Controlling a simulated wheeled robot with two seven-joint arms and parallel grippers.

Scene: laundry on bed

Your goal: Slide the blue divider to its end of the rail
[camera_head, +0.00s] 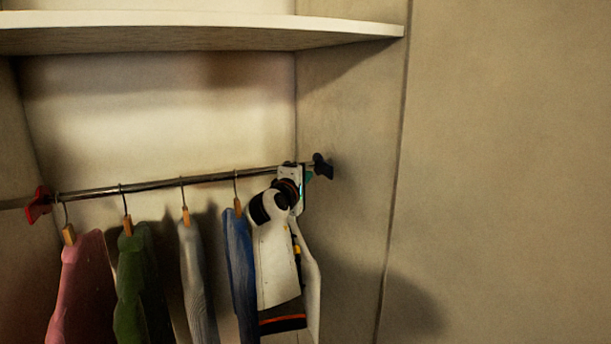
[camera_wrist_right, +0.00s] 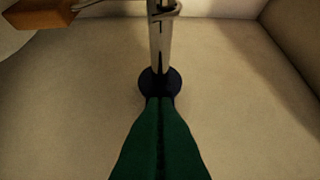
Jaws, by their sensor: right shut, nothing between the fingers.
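The blue divider (camera_head: 323,166), dark navy, is on the rail (camera_head: 150,185) at its right end, close by the closet's right side wall. In the right wrist view the divider (camera_wrist_right: 148,84) is a dark rounded piece around the metal rail (camera_wrist_right: 157,50). My right gripper (camera_head: 309,176) is just left of the divider in the head view. Its green fingers (camera_wrist_right: 157,101) are shut together and empty, with their tips at the divider's edge; I cannot tell whether they touch it. My left gripper is not in view.
Pink (camera_head: 80,285), green (camera_head: 140,285), grey (camera_head: 197,280) and blue (camera_head: 240,270) garments hang from the rail, the blue one close to my right arm. A red divider (camera_head: 38,204) is at the rail's left end. A shelf (camera_head: 200,36) runs above.

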